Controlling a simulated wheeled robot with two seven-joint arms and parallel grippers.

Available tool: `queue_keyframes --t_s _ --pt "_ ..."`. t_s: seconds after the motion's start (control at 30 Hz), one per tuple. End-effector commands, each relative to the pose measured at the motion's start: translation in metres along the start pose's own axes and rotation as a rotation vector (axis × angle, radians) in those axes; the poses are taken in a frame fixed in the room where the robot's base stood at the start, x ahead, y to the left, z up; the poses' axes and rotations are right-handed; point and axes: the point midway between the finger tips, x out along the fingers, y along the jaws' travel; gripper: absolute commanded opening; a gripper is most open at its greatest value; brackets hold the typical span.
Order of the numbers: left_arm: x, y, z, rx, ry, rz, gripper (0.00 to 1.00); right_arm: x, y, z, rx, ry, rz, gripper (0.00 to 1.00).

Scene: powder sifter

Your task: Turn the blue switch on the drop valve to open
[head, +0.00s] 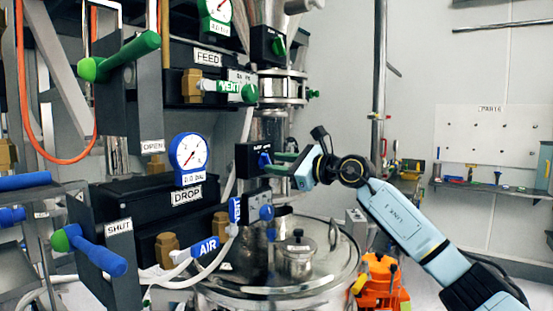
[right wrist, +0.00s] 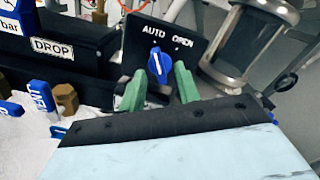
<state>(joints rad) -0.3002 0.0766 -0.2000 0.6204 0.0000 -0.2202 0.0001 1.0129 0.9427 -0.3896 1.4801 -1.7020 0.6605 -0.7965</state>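The blue switch (right wrist: 158,65) sits on a black plate labelled AUTO and OPEN, beside the black box labelled DROP (right wrist: 52,47). Its white mark points up, closer to AUTO than to OPEN in the right wrist view. The switch also shows in the head view (head: 264,159) on the small black panel. My right gripper (right wrist: 159,72) has its two green fingers apart, one on each side of the switch. Whether they touch it I cannot tell. The right gripper also shows in the head view (head: 275,163), reaching in from the right. My left gripper is not in view.
A blue-handled SHUT lever (head: 98,255), a blue VENT valve (head: 266,212) and an AIR valve (head: 205,248) are near the drop box. A green FEED switch (head: 278,46) sits above. A steel vessel lid (head: 320,270) lies below; a glass cylinder (right wrist: 248,42) is right of the switch.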

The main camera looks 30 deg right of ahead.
Motion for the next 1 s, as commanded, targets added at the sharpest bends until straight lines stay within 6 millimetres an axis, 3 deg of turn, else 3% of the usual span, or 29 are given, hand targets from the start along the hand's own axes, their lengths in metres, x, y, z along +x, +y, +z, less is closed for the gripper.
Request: queue_keyframes --t_s 0.4,0.67,1.0 --pt "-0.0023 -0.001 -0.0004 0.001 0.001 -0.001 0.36 0.0104 0.0006 -0.0004 0.0 0.001 0.001 0.33" --pt "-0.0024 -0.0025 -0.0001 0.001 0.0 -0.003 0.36 0.0101 0.0006 -0.0003 0.001 0.0 0.001 0.01" --pt "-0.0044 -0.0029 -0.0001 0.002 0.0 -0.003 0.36 0.0101 0.0005 -0.0001 0.019 0.001 0.001 0.0"
